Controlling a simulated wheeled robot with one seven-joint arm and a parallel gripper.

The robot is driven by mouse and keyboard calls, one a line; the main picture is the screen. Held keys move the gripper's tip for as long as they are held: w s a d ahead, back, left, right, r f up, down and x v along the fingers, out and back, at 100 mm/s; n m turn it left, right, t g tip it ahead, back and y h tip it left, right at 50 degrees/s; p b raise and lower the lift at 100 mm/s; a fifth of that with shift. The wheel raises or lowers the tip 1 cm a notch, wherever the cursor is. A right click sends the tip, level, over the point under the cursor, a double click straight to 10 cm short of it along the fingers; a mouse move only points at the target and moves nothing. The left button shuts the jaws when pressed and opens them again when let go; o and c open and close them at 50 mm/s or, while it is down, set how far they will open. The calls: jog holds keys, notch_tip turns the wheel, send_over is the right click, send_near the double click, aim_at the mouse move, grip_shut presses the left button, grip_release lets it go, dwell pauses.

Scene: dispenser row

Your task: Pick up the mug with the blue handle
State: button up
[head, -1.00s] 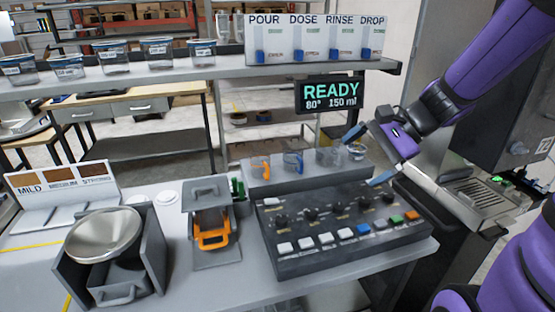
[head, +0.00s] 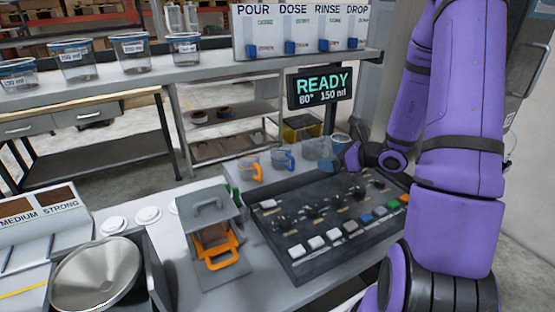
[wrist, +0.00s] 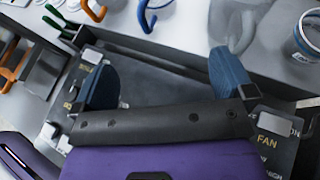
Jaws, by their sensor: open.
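The clear mug with the blue handle (head: 284,160) stands on the grey ledge behind the button panel, between a mug with an orange handle (head: 250,169) and a clear mug with a pale handle (head: 316,150). Its blue handle (wrist: 150,14) shows at the top edge of the wrist view, its body mostly cut off. My gripper (head: 348,156) is at the right end of the row in the head view, partly hidden by my arm. In the wrist view my gripper (wrist: 165,75) is open and empty, its blue fingers apart over the panel and short of the mugs.
The button panel (head: 330,222) lies in front of the mugs. A blue-rimmed cup (wrist: 306,38) stands right of the pale-handled mug. A READY display (head: 320,87) and a shelf are behind. A grey device with an orange handle (head: 218,250) stands left.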

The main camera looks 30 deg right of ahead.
send_near(288, 145)
jog(key=a, duration=0.4)
jog(key=x, duration=0.6)
jog(key=shift+d+f, duration=0.2)
jog(key=c, duration=0.9)
jog(key=shift+c, duration=0.2)
jog(key=shift+r, duration=0.1)
jog(key=shift+r, duration=0.35)
jog(key=s+d, duration=0.4)
jog(key=s, duration=0.4)
jog(key=s+d, duration=0.4)
jog(key=s, duration=0.4)
jog(key=shift+d+r, duration=0.2)
jog(key=shift+r, duration=0.1)
